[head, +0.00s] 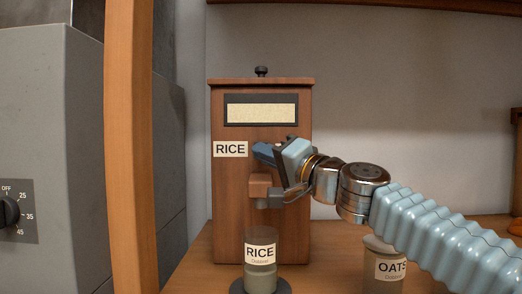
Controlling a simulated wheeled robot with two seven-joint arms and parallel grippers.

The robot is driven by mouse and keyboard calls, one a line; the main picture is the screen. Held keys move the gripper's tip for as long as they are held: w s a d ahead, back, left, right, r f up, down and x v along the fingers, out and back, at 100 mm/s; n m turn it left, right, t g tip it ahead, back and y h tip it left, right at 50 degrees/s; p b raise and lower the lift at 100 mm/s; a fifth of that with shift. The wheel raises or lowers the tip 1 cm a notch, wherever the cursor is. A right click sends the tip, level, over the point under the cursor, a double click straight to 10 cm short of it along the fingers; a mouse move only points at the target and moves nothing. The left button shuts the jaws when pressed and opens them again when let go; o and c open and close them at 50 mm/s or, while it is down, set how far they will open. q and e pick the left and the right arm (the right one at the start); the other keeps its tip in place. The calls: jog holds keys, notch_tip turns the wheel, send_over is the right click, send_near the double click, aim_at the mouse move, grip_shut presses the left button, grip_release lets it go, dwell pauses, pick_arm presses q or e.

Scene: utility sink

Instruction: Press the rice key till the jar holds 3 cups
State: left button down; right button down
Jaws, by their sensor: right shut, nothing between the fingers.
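The wooden rice dispenser (230,215) stands on the shelf with a RICE label (230,149) and a window (261,113) showing pale grain. The rice jar (261,270), labelled RICE, stands upright on a dark round base below the dispenser's spout (262,190). How full the jar is, I cannot tell. My right gripper (263,153) is shut and empty, its tips at the dispenser's front just right of the RICE label. It hides the rice key, so I cannot tell whether they touch. My left gripper is not in view.
An OATS jar (383,267) stands at right, partly behind my right arm. A wooden post (130,150) and a grey box with a dial (10,211) are at left.

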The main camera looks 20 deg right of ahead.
jog(key=shift+w+d, duration=0.15)
jog(key=shift+w, duration=0.25)
jog(key=shift+w+d, duration=0.1)
jog(key=shift+w, duration=0.25)
dwell(0.8)
jog(key=shift+s, duration=0.15)
jog(key=shift+s+a+b, duration=0.2)
jog(key=shift+s+b, duration=0.1)
jog(key=shift+s, duration=0.3)
jog(key=shift+s+a, duration=0.25)
jog(key=shift+s, duration=0.55)
jog(key=shift+s+a, duration=0.2)
jog(key=shift+s, duration=0.6)
jog(key=shift+s+a, duration=0.25)
jog(key=shift+s, duration=0.55)
